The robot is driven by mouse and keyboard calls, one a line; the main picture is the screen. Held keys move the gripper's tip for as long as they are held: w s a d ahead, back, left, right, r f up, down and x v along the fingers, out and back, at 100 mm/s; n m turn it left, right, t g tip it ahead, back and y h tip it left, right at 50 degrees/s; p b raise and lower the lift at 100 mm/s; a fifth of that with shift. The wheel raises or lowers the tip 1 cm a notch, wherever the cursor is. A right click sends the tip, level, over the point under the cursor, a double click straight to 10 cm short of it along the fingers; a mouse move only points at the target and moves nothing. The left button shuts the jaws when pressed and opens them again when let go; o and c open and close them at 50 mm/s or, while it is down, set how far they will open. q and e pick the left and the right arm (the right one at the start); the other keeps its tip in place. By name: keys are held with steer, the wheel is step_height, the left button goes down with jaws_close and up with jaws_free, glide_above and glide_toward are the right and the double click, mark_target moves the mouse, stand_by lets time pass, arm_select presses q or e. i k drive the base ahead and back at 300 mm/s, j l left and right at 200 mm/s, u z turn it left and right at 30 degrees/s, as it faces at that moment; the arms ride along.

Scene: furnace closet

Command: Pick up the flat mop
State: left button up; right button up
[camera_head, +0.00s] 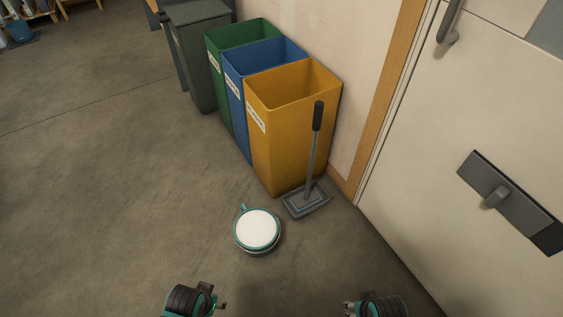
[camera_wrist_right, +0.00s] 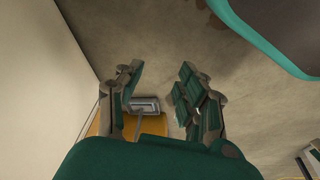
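The flat mop (camera_head: 312,150) stands upright on the floor, close in front of the yellow bin. Its dark grip is at the top, a thin grey pole runs down, and its flat grey rectangular head (camera_head: 305,200) rests on the floor. In the right wrist view the mop head (camera_wrist_right: 145,104) shows small, beyond the fingers. My right gripper (camera_wrist_right: 158,85) is open and empty, its two fingers well apart; in the head view it (camera_head: 358,304) is at the bottom edge, short of the mop. My left gripper (camera_head: 208,300) is at the bottom edge, its fingers barely showing.
Green (camera_head: 226,85), blue (camera_head: 240,110) and yellow (camera_head: 290,140) bins stand along the wall, beside a dark bin (camera_head: 195,55). A white door (camera_head: 450,150) is at right. I cannot tell whether a round teal-and-white shape (camera_head: 257,230) is mine.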

mark_target(311, 197)
steer(key=l+u, duration=0.3)
steer(key=l, duration=0.55)
steer(key=l+u, duration=0.3)
steer(key=l, duration=0.55)
